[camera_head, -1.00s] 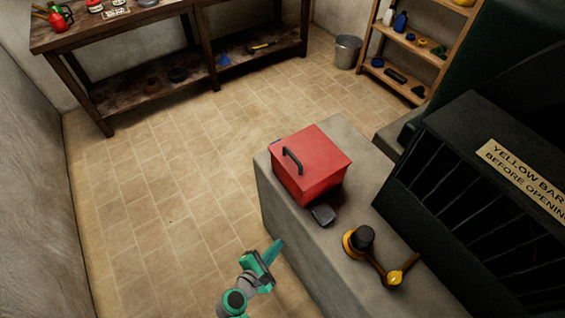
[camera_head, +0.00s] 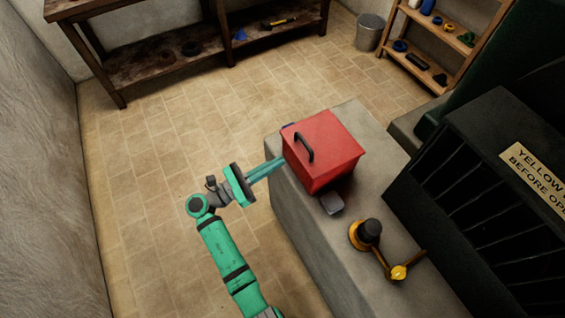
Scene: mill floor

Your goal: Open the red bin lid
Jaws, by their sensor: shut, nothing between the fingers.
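The red bin (camera_head: 328,165) stands on a grey stone block, its lid (camera_head: 335,135) shut. A dark handle (camera_head: 304,143) arches over the left part of the lid. A dark grey pedal-like piece (camera_head: 332,202) juts out at the bin's near foot. My gripper (camera_head: 280,163) is shut and empty, its green fingers pointing right at the bin's left side, below the handle. I cannot tell whether the fingertips touch the bin.
The grey block (camera_head: 298,228) also bears a black knob on a yellow base (camera_head: 366,234) with a yellow lever (camera_head: 398,271). A dark barred machine (camera_head: 480,190) with a yellow sign stands on the right. A workbench (camera_head: 180,45), bucket (camera_head: 370,32) and shelf (camera_head: 432,45) stand behind. The left floor is clear.

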